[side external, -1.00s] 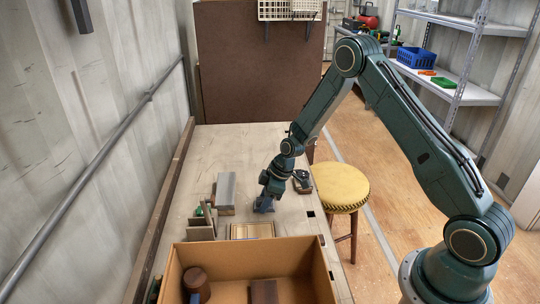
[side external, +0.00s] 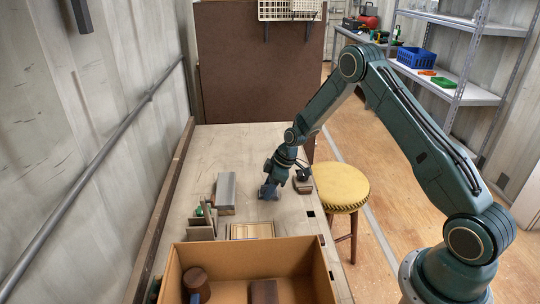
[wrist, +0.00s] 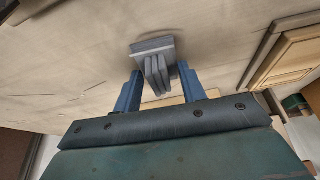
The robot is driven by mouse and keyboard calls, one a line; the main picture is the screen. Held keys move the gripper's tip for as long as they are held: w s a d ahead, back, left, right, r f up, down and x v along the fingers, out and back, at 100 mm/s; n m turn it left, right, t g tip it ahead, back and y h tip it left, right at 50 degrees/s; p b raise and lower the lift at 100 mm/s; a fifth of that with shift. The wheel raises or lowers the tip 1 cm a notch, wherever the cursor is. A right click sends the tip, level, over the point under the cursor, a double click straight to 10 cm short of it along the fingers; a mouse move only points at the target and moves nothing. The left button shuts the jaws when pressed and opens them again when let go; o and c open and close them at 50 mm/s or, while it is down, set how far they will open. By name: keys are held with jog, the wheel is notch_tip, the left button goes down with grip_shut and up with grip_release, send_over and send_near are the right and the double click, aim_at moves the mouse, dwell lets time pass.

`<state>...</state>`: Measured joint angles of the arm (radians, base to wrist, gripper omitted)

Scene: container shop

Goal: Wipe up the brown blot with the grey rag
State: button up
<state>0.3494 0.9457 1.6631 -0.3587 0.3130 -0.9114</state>
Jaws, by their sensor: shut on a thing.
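My gripper (side external: 269,194) is low over the table in the side external view, pointing down. In the wrist view my gripper (wrist: 160,88) is shut on the grey rag (wrist: 154,52), which is folded and bunched between the blue fingers. The rag's flat lower part is spread at or very near the tabletop; I cannot tell for sure that it touches. I see no brown blot in either view; it may be hidden under the rag or gripper.
A grey block (side external: 226,190) stands left of my gripper. A shallow wooden tray (side external: 252,231) and a cardboard box (side external: 322,272) holding brown things are nearer the camera. A small brown-and-dark object (side external: 302,184) sits close on the right. The far table (side external: 235,145) is clear.

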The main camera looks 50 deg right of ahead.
aim_at(272, 208)
jog(key=shift+w+d, duration=1.45)
jog(key=shift+d, duration=0.15)
jog(key=shift+s+d, duration=0.5)
jog(key=shift+s, duration=0.05)
jog(key=shift+s+a, duration=3.75)
jog(key=shift+s+a+r, duration=0.1)
jog(key=shift+r, duration=0.05)
notch_tip(272, 208, up, 8)
